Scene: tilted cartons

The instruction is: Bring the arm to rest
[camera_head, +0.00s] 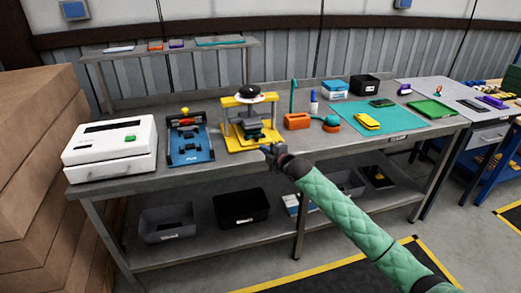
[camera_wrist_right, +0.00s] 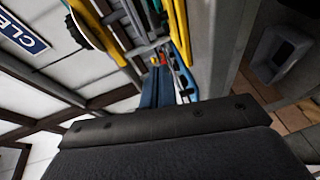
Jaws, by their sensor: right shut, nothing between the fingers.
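My right arm, in a green quilted sleeve (camera_head: 345,210), reaches in from the lower right in the head view. Its right gripper (camera_head: 268,150) is shut and empty, at the front edge of the workbench, just in front of the yellow press (camera_head: 243,122). In the right wrist view a dark part of my own wrist fills the bottom, and the yellow frame of the press (camera_wrist_right: 180,30) shows at the top. The fingertips cannot be made out there. My left gripper does not show.
The grey workbench (camera_head: 200,178) holds a white machine (camera_head: 108,150), a blue fixture (camera_head: 188,145), an orange block (camera_head: 297,121) and a teal mat (camera_head: 405,117). Bins, including a black one (camera_head: 240,207), stand on the lower shelf. Stacked cartons (camera_head: 35,160) stand at the left.

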